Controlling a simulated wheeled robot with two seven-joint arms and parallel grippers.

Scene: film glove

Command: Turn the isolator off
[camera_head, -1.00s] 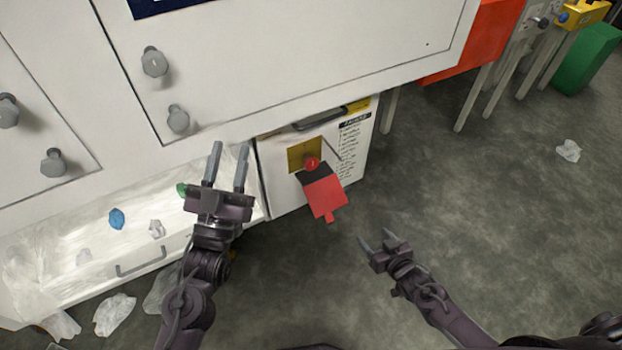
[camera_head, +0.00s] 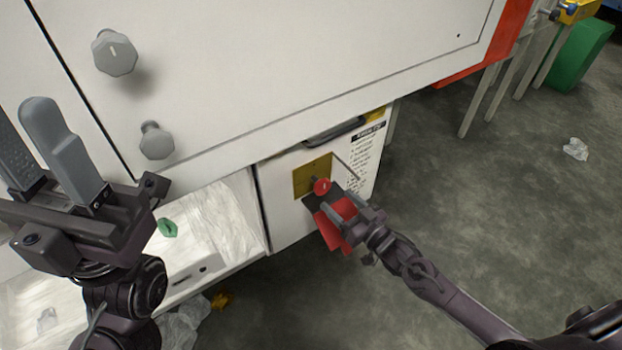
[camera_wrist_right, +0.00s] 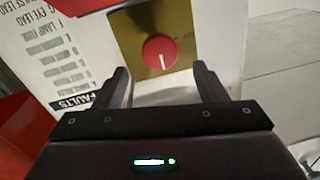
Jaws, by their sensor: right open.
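The isolator is a red round knob (camera_head: 321,186) on a yellow plate (camera_head: 299,181) on a white cabinet front. In the right wrist view the knob (camera_wrist_right: 160,52) lies ahead, between the open fingers, with a pale pointer line on its face and small lettering beside it, too small to read. My right gripper (camera_head: 343,208) is open close to the plate, just below and right of the knob; no contact is visible. My left gripper (camera_head: 25,115) is open and empty at the left.
The large white enclosure (camera_head: 260,70) with grey knobs (camera_head: 115,53) overhangs the cabinet.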

